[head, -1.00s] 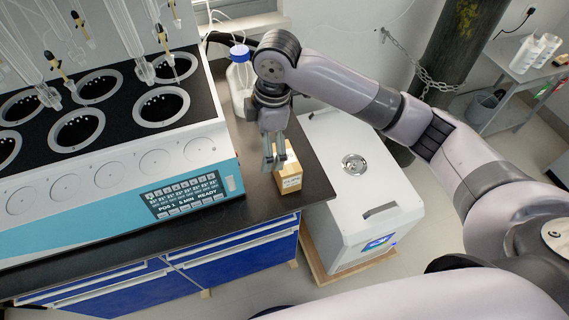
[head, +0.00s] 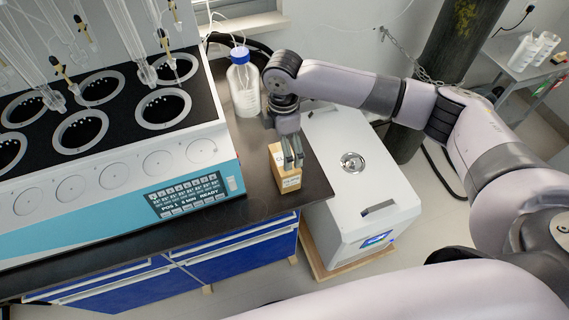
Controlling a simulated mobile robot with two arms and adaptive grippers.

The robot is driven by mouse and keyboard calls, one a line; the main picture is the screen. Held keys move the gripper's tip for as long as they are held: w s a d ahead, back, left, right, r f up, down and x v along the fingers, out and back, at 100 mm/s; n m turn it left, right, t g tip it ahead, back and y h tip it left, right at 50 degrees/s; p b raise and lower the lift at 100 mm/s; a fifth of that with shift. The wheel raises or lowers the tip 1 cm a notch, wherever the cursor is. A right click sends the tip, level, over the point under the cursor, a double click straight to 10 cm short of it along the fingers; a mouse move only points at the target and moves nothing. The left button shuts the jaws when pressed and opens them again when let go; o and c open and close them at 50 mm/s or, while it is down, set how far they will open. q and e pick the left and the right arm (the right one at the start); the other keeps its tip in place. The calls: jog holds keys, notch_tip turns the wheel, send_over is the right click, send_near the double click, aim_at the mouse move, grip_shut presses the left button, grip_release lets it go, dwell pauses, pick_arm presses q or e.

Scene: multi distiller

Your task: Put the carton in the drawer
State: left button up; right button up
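The carton (head: 287,183), a small tan box with a pale label, stands upright on the dark bench top near its right front corner. My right gripper (head: 293,163) points down at the carton's upper right part, and its fingers overlap the carton in the head view. The fingers show as two slim prongs with a narrow gap. Whether they touch or grip the carton is not clear. The blue drawers (head: 240,256) under the bench have pale edges and look closed. My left gripper is not in view.
A distiller (head: 110,180) with glassware fills the bench's left side. A blue-capped bottle (head: 243,88) stands behind the carton.

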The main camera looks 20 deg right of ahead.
jog(key=f+p, duration=0.1)
jog(key=f, duration=0.1)
jog(key=f+p, duration=0.1)
jog(key=f, duration=0.2)
jog(key=shift+s+d+f, duration=0.1)
jog(key=shift+s+f, duration=0.1)
jog(key=shift+f, duration=0.35)
jog(key=c, duration=1.1)
jog(key=shift+o, duration=0.2)
jog(key=shift+w, duration=0.1)
